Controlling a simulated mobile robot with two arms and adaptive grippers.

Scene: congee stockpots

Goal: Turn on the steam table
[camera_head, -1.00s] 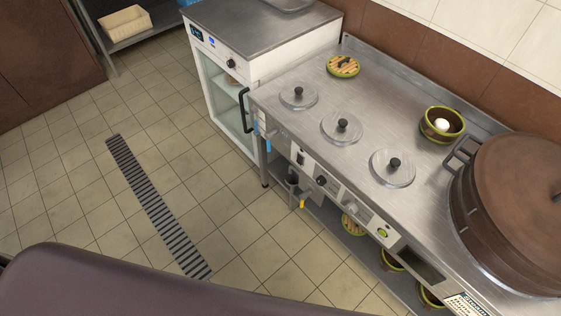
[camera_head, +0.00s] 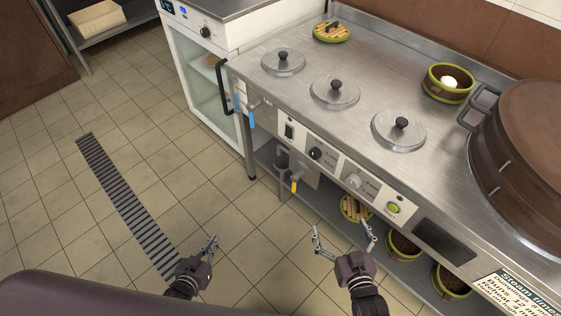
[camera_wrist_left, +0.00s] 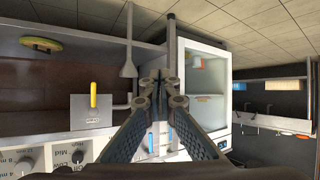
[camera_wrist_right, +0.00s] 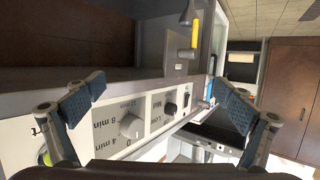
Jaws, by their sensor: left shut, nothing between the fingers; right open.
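The steam table (camera_head: 300,98) is a steel counter with three round lids on top. Its front panel carries a black rocker switch (camera_head: 289,131), a black knob (camera_head: 315,153), a pale timer knob (camera_head: 353,181) and a green button (camera_head: 393,208). The timer knob (camera_wrist_right: 131,126) and black knob (camera_wrist_right: 170,108) also show in the right wrist view. My left gripper (camera_head: 214,240) is shut and empty, left of and below the panel. My right gripper (camera_head: 343,230) is open and empty, in front of the panel, apart from it.
A yellow-handled valve (camera_head: 295,184) hangs below the panel. Green-rimmed pots (camera_head: 403,246) sit on the lower shelf. A large brown steamer (camera_head: 525,165) stands on the right. A glass-front cabinet (camera_head: 212,85) stands to the left. The tiled floor in front is clear.

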